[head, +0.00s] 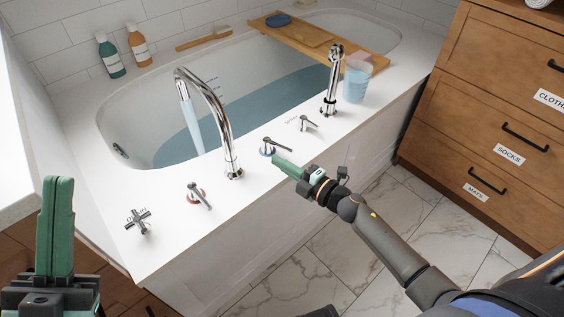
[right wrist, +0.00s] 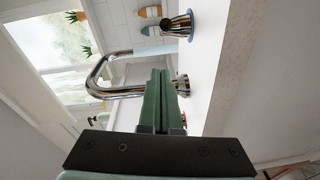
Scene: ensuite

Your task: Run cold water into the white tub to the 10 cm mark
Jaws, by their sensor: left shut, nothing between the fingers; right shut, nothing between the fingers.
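The white tub (head: 120,108) holds blue water (head: 290,98), and a stream (head: 190,122) falls from the curved chrome spout (head: 222,118). My left gripper (head: 60,180) is shut and empty at the lower left.
A red-ringed handle (head: 197,194), cross handle (head: 138,220) and small lever (head: 305,123) stand on the rim. A hand shower (head: 332,85) and a blue cup (head: 357,82) are further right. A wooden board (head: 345,50) spans the tub. Drawers (head: 490,110) stand right.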

